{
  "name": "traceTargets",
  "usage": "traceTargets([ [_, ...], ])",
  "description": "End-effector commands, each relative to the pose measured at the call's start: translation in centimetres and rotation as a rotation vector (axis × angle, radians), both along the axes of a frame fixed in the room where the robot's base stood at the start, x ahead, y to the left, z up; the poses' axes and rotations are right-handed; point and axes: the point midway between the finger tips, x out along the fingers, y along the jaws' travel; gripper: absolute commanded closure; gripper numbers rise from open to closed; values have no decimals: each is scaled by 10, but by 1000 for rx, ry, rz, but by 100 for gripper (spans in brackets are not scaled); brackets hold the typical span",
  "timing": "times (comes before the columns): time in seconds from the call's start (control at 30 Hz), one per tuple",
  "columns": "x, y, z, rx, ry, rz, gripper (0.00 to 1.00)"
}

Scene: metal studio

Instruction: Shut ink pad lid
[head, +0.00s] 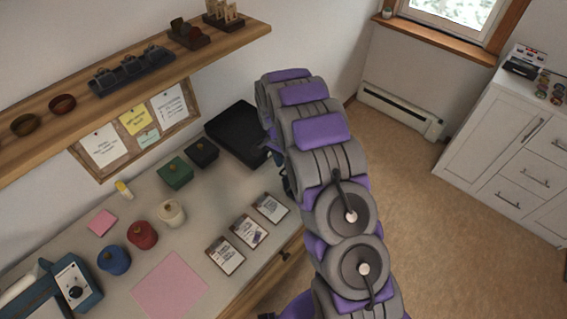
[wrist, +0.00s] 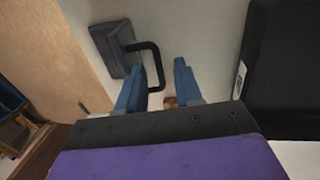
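A large flat black case or tray (head: 238,132) lies at the back right of the table in the head view. I cannot tell for sure whether it is the ink pad or how its lid stands. My gripper (head: 277,158) is just right of it, mostly hidden behind my arm. In the wrist view my gripper (wrist: 163,90) has its two blue fingers apart, with nothing held between them. A dark box with a black loop handle (wrist: 117,47) is just beyond the left finger. A large black body with a white label (wrist: 285,60) is to the right, apart from the fingers.
A green box (head: 175,172) and a smaller black box (head: 201,153) stand left of the black case. Jars, cards (head: 248,231) and a pink sheet (head: 168,287) lie nearer. A wooden shelf (head: 130,75) overhangs the table's back. Floor is open at right.

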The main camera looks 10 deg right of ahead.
Motion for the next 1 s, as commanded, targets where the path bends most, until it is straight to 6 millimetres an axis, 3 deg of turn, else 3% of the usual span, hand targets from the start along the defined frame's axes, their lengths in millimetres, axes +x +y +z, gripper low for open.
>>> traceTargets([
  [0.27, 0, 0, -1, 1, -1, 0, 67],
  [0.6, 0, 0, -1, 1, -1, 0, 100],
  [1.0, 0, 0, 0, 0, -1, 1, 100],
])
